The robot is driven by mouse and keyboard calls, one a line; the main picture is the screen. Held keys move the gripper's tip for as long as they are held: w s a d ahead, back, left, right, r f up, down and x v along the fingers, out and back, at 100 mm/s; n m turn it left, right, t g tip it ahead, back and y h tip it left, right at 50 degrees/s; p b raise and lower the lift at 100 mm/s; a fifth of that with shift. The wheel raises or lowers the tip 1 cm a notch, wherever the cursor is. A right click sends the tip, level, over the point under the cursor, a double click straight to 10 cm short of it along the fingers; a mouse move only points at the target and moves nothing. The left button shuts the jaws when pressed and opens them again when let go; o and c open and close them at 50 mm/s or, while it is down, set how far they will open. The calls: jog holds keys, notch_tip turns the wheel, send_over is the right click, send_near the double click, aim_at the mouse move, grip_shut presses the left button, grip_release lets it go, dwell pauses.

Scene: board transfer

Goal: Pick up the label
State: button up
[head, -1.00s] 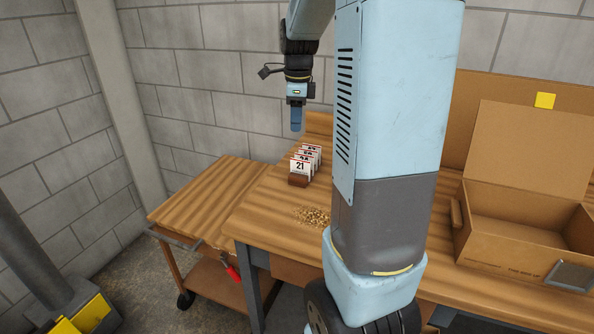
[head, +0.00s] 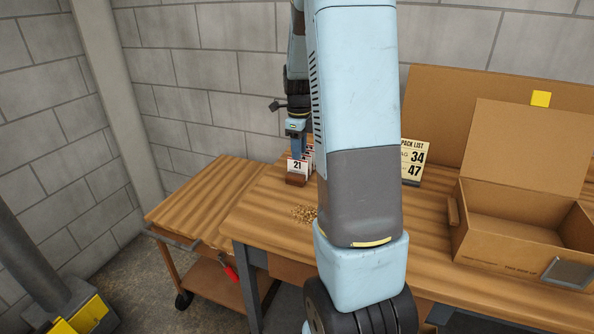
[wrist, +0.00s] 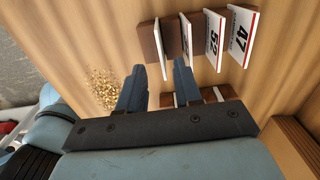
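Several white labels with black numbers stand in a row in dark wooden holders. In the head view the front label reads 21 (head: 297,167); in the wrist view it appears nearly edge-on (wrist: 160,50). Beside it in the wrist view are labels reading 52 (wrist: 215,40) and 47 (wrist: 242,38), and one partly hidden. My gripper (wrist: 158,75) is open, its two blue fingers apart and pointing at the row. The label 21 lies in line with the gap between the fingertips, with no contact visible. In the head view my gripper (head: 298,148) is low over the row, partly hidden by my arm.
A pack list sign (head: 414,162) showing 34 and 47 stands on the bench. An open cardboard box (head: 510,240) is at the right. A pile of small golden bits (head: 304,213) lies in front of the labels. A wooden cart (head: 195,205) stands at the left.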

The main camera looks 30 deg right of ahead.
aim_at(297, 162)
jog(key=shift+w+a+f, duration=0.1)
jog(key=shift+w+f, duration=0.05)
jog(key=shift+f, duration=1.2)
jog(key=shift+w+a+f, duration=0.1)
jog(key=shift+w+f, duration=0.05)
jog(key=shift+f, duration=1.15)
jog(key=shift+d, duration=0.1)
grip_shut()
